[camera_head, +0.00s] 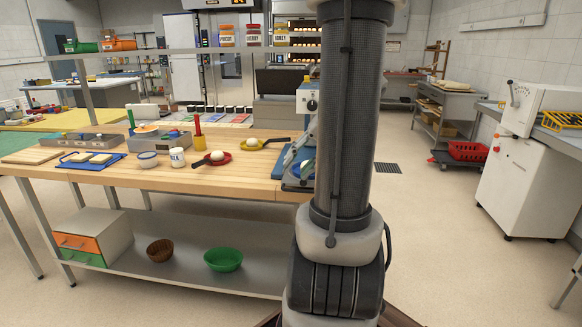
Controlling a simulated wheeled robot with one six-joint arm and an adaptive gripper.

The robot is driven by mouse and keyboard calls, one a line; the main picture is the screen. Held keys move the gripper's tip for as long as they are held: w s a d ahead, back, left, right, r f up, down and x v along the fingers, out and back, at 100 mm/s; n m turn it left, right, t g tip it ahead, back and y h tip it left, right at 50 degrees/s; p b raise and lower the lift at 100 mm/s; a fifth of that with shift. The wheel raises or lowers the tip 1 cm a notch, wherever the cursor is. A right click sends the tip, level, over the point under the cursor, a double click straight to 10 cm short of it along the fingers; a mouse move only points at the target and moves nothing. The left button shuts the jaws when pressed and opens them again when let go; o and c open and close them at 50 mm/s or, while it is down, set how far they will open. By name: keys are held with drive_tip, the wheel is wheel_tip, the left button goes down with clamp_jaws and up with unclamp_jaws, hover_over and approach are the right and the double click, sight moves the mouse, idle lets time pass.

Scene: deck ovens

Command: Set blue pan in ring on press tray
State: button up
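A blue and grey press (290,172) stands at the right end of the wooden worktable. My arm covers its right side, so its tray and ring cannot be made out clearly. A small blue patch with something pale (308,168) shows at the arm's edge on the press; I cannot tell whether this is the blue pan. A red pan (226,158) and a yellow pan (250,143), each with a dark handle and a pale ball, lie left of the press. My gripper is out of view; only my arm shows, upright in front.
The wooden worktable (235,181) also holds a white jar (177,157), a bowl (147,160), a blue mat (75,164) and metal trays. A green bowl (223,260) and brown basket (160,250) sit on the lower shelf. Floor to the right is open, before a white machine (522,185).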

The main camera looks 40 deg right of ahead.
drive_tip(key=s+a+r+n+h, duration=0.5)
drive_tip(key=s+a+n, duration=0.2)
drive_tip(key=a, duration=0.5)
drive_tip(key=shift+s+n+g, duration=0.3)
drive_tip(key=shift+n+g, duration=0.1)
drive_tip(key=shift+n, duration=0.4)
